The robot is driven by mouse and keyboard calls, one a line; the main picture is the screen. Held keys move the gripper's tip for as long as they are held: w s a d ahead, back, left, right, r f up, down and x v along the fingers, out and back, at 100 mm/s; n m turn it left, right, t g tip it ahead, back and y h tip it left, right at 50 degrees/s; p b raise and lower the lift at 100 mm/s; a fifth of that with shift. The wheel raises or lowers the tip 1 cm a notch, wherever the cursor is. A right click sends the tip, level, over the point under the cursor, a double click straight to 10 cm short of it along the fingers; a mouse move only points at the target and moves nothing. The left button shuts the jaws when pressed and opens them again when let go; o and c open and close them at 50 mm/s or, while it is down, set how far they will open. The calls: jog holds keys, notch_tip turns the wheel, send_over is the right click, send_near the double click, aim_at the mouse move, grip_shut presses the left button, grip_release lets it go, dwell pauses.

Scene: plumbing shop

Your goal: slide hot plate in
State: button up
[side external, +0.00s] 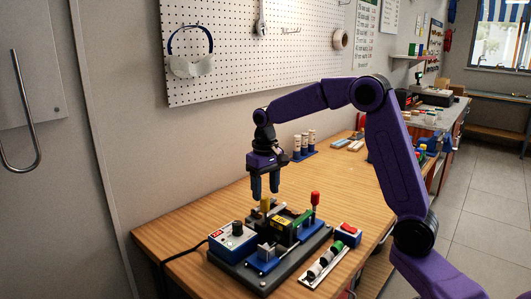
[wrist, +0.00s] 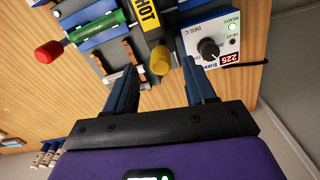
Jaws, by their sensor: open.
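The hot plate (side external: 283,222) is a dark plate with a yellow HOT label, on the machine near the table's front. Its label also shows in the wrist view (wrist: 147,20). A yellow knob (wrist: 160,60) stands at the plate's near end; it also shows in the side view (side external: 265,204). My gripper (side external: 265,196) is open, pointing down, just above the knob. In the wrist view my fingertips (wrist: 158,68) lie on either side of the knob, with nothing held. I cannot tell whether they reach down to its height.
A control box (side external: 232,239) with a black dial stands left of the plate; its display reads 225 in the wrist view. A red-knobbed lever (side external: 315,199) rises at the right.

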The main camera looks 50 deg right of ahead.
notch_tip(320, 180, up, 13)
dwell(0.3)
jog(key=shift+a, duration=0.1)
dwell(0.4)
jog(key=s+a+f+n, duration=0.5)
jog(key=s+a, duration=0.1)
jog(key=s, duration=0.6)
jog(key=s+a+f+n, duration=0.5)
jog(key=s+a, duration=0.2)
jog(key=s, duration=0.4)
jog(key=s+d+f+n, duration=0.3)
jog(key=s+f+n, duration=0.1)
jog(key=s, duration=0.6)
jog(key=shift+s+f, duration=0.15)
jog(key=shift+f, duration=0.5)
